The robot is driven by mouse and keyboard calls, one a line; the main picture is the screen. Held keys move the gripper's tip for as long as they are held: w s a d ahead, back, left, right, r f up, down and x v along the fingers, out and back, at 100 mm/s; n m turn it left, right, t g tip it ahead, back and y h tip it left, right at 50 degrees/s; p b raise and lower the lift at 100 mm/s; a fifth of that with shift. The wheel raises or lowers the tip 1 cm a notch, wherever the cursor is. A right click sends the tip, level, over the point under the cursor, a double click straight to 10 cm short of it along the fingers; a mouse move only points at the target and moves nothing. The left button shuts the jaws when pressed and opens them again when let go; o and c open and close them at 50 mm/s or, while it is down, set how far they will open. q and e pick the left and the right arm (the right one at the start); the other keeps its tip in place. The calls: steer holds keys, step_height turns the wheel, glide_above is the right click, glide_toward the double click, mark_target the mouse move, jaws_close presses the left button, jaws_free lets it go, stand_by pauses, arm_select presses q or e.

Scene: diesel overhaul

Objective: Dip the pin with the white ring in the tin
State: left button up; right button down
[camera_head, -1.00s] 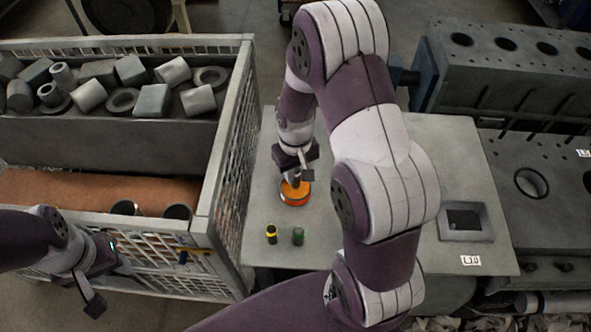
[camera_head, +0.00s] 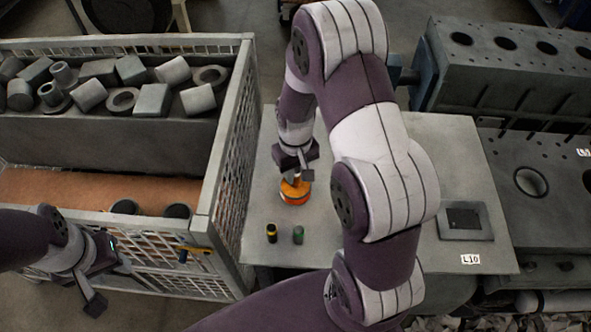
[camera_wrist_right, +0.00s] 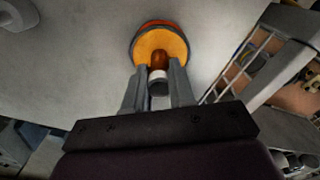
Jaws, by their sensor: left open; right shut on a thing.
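The tin (camera_head: 295,200) is a low, round, orange-red tin with orange-yellow contents on the grey table; it also shows in the right wrist view (camera_wrist_right: 146,31). My right gripper (camera_head: 297,172) is above it, shut on the pin with the white ring (camera_wrist_right: 159,75). The pin's white ring sits near the fingertips, and its far part looks orange-brown over the tin's contents. I cannot tell whether its end touches them. My left gripper (camera_head: 110,282) is open and empty at the left, in front of the mesh crate.
A yellow-ringed dark pin (camera_head: 271,233) and a green pin (camera_head: 298,235) stand on the table in front of the tin. The mesh crate (camera_head: 228,150) stands left of the table. A square socket block (camera_head: 466,222) lies to the right, beyond my right arm.

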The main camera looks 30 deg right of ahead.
steer(key=shift+s, duration=0.1)
step_height(320, 180, up, 7)
steer(key=p, duration=0.6)
steer(key=shift+p, duration=0.3)
steer(key=shift+f, duration=0.1)
